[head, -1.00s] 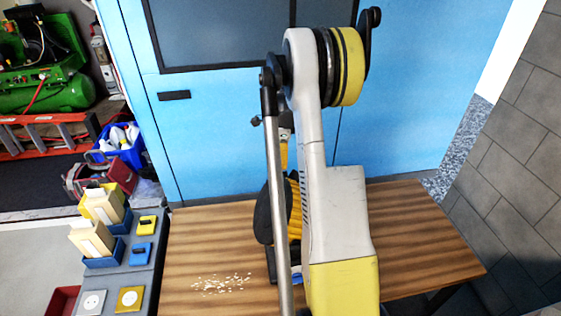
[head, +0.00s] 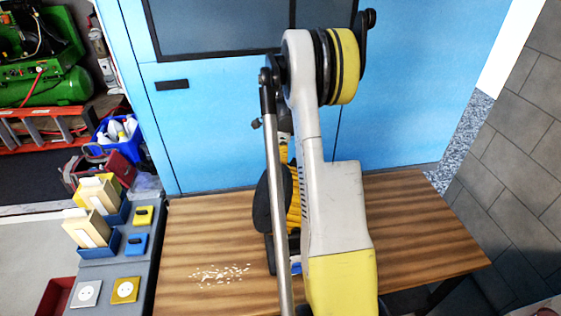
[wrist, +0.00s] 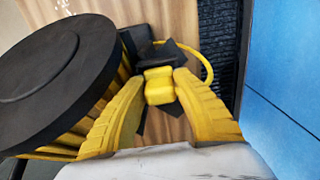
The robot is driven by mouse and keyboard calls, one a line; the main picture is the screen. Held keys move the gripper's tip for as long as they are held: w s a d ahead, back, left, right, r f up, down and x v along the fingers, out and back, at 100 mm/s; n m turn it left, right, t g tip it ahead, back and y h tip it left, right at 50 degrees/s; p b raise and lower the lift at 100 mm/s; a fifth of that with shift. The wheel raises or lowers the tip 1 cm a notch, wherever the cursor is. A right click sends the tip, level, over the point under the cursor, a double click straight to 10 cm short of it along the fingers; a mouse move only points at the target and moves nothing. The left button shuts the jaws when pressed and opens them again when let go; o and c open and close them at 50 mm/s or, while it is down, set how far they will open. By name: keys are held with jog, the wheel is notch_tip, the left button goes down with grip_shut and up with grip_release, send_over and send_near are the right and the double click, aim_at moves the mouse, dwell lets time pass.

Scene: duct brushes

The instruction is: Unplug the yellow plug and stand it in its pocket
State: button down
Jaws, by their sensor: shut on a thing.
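In the wrist view, my gripper (wrist: 158,92) has its two ribbed yellow fingers closed on either side of the yellow plug (wrist: 158,85). Dark parts lie around and behind the plug; I cannot tell whether it is still seated in a socket. A yellow cable (wrist: 207,62) curves to the right of it. In the head view, my arm hides most of the gripper and the plug. A yellow socket plate (head: 125,290) and a white one (head: 86,293) lie on the grey bench (head: 118,268) at left. I cannot tell which place is the plug's pocket.
A large black disc (wrist: 50,70) with yellow ribs sits close left of the gripper. White bits (head: 220,272) lie on the wooden table (head: 420,230). Blue holders (head: 103,248) with cardboard boxes stand on the bench. A blue door (head: 410,100) rises behind the table.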

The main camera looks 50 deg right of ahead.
dwell(0.3)
jog(key=c, duration=1)
grip_release()
notch_tip(320, 180, up, 12)
notch_tip(320, 180, up, 5)
jog(key=p, duration=0.3)
jog(key=shift+p, duration=0.3)
